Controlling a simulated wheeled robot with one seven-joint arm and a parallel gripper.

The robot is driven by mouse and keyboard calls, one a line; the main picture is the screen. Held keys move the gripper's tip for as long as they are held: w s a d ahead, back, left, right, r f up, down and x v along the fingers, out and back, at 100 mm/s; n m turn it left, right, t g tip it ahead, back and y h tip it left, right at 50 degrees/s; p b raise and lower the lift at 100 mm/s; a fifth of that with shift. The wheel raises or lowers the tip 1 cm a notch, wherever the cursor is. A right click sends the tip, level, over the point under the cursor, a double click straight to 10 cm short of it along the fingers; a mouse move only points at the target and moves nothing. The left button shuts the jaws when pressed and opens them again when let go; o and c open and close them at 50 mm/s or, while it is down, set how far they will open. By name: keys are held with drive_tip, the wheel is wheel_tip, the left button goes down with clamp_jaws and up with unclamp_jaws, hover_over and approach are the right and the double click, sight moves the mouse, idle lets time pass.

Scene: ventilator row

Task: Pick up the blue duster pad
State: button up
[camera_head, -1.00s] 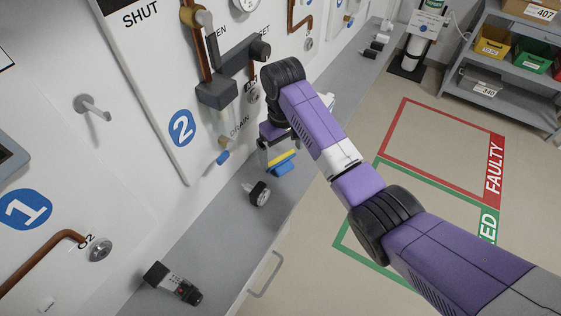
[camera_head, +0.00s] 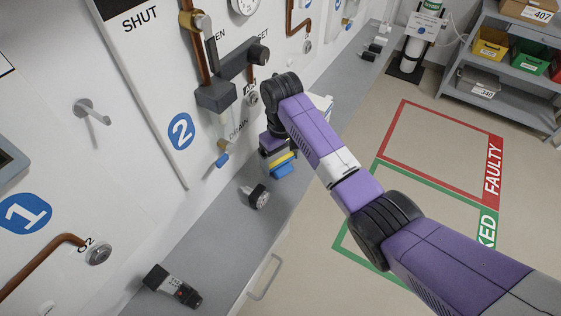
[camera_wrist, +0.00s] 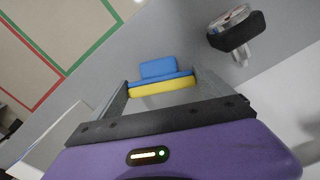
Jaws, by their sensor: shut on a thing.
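In the wrist view the blue pad (camera_wrist: 158,68) sits at the fingertips, with the yellow strip running from finger to finger. My gripper (camera_wrist: 161,84) is shut on the pad, its two grey fingers at the pad's ends. In the head view my gripper (camera_head: 276,158) is partly hidden by my arm. I cannot tell whether the pad touches the counter.
A round black-and-silver part (camera_head: 255,195) lies on the counter (camera_head: 220,245) close to the pad; it also shows in the wrist view (camera_wrist: 235,28). The wall panel with a blue-tipped drain tube (camera_head: 222,160) stands beside my gripper.

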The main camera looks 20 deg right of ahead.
sight(282, 161)
drive_tip(key=shift+d+r, duration=0.1)
drive_tip(key=shift+r, duration=0.1)
wheel_tip(282, 161, up, 7)
drive_tip(key=shift+f+b, duration=0.2)
drive_tip(key=shift+b, duration=0.45)
drive_tip(key=s+d+p, duration=0.9)
drive_tip(key=s+d, duration=0.2)
drive_tip(key=s, duration=0.5)
drive_tip(key=shift+d, duration=0.3)
